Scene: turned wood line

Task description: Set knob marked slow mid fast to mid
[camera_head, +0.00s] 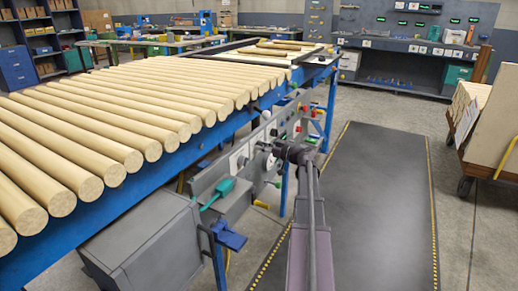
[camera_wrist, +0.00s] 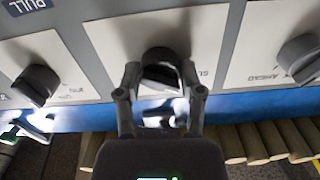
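My gripper (camera_wrist: 161,74) is at the middle knob (camera_wrist: 163,57) in the wrist view, one finger on each side of it. The fingers stand apart, and I cannot make out firm contact with the dark round knob. The knob sits on a white plate (camera_wrist: 110,40). Only the start of an upside-down word, "SL", shows beside it; my fingers and the shadow hide the other marks and the pointer. In the head view my gripper (camera_head: 275,148) reaches the grey control panel (camera_head: 210,178) below the roller line, and hides the knob there.
In the wrist view, a left knob (camera_wrist: 35,85) and a right knob (camera_wrist: 300,58) with a label ending "AHEAD" flank the middle one. A teal handle (camera_head: 218,192) and a yellow-tipped lever (camera_head: 261,204) stick out near my arm. The dark floor mat (camera_head: 375,190) is clear.

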